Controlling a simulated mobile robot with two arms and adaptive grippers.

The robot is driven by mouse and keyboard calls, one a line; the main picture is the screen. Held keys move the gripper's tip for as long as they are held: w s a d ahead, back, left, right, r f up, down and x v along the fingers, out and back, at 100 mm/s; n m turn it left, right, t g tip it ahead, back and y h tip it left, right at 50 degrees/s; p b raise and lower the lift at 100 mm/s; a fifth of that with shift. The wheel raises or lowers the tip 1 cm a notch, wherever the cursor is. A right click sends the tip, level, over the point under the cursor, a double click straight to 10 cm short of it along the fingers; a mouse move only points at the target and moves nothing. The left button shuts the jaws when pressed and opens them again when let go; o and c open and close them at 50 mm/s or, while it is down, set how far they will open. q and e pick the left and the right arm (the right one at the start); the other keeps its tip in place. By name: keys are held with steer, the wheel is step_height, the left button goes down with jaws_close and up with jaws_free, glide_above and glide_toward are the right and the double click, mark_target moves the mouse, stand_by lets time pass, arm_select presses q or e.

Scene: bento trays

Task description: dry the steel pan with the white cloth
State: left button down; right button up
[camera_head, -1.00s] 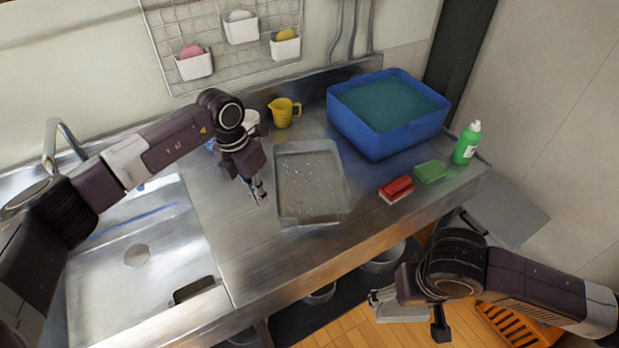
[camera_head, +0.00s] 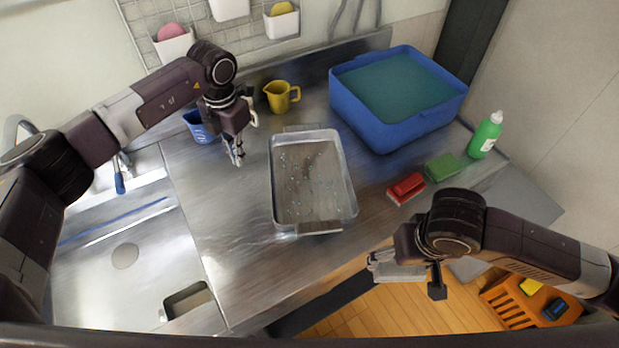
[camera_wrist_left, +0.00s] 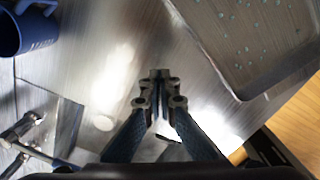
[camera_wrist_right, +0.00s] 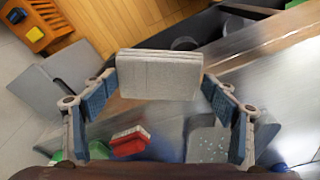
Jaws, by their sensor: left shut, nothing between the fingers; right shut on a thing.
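The steel pan (camera_head: 273,196) lies on the steel counter, with water drops and a darker patch on its floor. It also shows in the left wrist view (camera_wrist_left: 240,92) at the upper right. My right gripper (camera_head: 402,264) is shut on the white cloth (camera_wrist_right: 158,76), a folded, greyish pad held between both fingers. The cloth is off the counter's front edge, apart from the pan, at its lower right in the head view. My left gripper (camera_head: 237,158) is shut and empty above the counter, left of the pan.
A blue basin of water (camera_head: 350,112) stands behind the pan. A red brush (camera_head: 406,187), a green sponge (camera_head: 442,167) and a green bottle (camera_head: 486,135) are at the right. A yellow jug (camera_head: 279,97) and blue mug (camera_head: 199,127) stand behind. The sink (camera_head: 100,285) is at the left.

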mark_target(245, 181)
arm_select(q)
steer(key=f, duration=0.1)
steer(key=f+b, duration=0.1)
steer(key=f, duration=0.1)
steer(key=shift+w+f, duration=0.1)
steer(key=shift+w, duration=0.3)
arm_select(e)
steer(key=shift+w+f, duration=0.25)
steer(key=shift+f, duration=0.2)
steer(key=shift+w+f, duration=0.2)
steer(key=shift+f, duration=0.25)
arm_select(q)
steer(key=shift+s+r, duration=0.2)
arm_select(e)
steer(key=shift+s+r, duration=0.15)
steer(key=shift+s, duration=0.1)
arm_select(q)
steer(key=shift+w+f, duration=0.1)
arm_select(e)
steer(key=shift+w, duration=0.15)
arm_select(q)
steer(key=shift+f+b, duration=2.45)
steer(key=shift+f, duration=0.55)
arm_select(e)
steer(key=shift+f, duration=2.55)
arm_select(q)
steer(key=shift+r, duration=0.15)
arm_select(e)
steer(key=shift+r, duration=0.1)
